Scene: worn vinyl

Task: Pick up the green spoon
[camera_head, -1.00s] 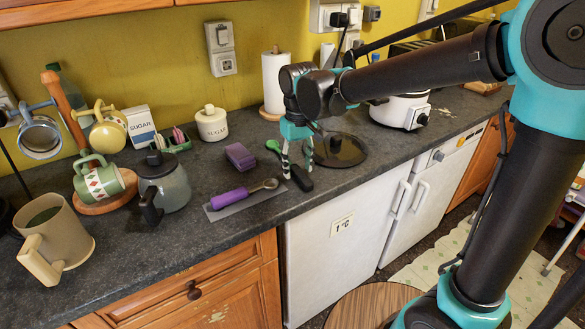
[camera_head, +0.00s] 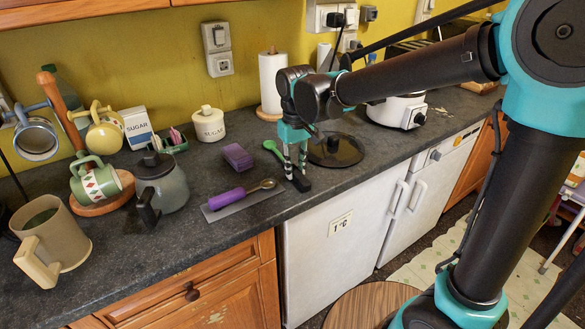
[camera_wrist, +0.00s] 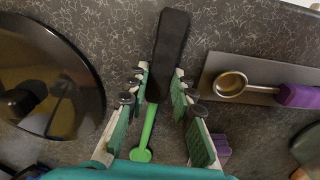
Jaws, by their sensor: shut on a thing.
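The green spoon (camera_head: 271,146) lies along the dark counter, its green end toward the wall and its black handle toward the front edge. In the wrist view, the spoon (camera_wrist: 148,125) runs lengthwise between the fingers, with the black handle extending past the fingertips. My gripper (camera_head: 296,172) points down at the counter and is shut on the spoon at the black handle. In the wrist view, the fingers of my gripper (camera_wrist: 161,72) stand on either side of the handle. I cannot tell any gap between spoon and counter.
A dark round lid (camera_head: 335,151) lies right of the spoon. To the left, a purple-handled metal scoop (camera_head: 226,198) lies on a grey strip (camera_head: 243,203), with a purple block (camera_head: 238,156) behind it. The counter's front edge is close to the gripper.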

